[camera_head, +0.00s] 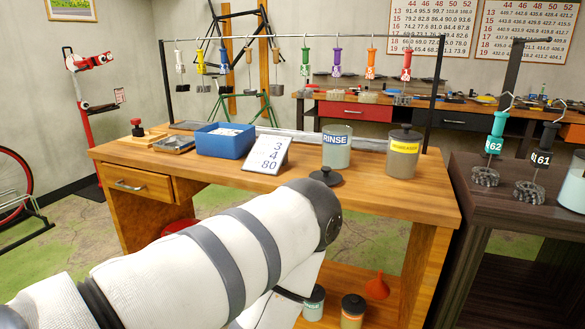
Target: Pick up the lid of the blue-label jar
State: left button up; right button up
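The blue-label jar (337,155) reads RINSE and stands upright and open on the wooden workbench (200,165). A dark round lid with a knob (325,177) lies on the bench top just in front of it, apart from the jar as far as I can tell. My white, grey-banded left arm reaches in from the lower left, and its dark rounded end shows just below the lid in the picture. No gripper shows in this view, so I cannot see either one's fingers. Nothing is seen holding the lid.
A yellow-label jar (402,165) with its lid on stands to the right. A number card (268,155) and blue bin (225,141) stand to the left. A rail (300,38) with hanging tools spans the bench. A dark table (520,209) stands at the right.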

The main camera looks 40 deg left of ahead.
aim_at(332, 178)
jog(key=u, duration=1.1)
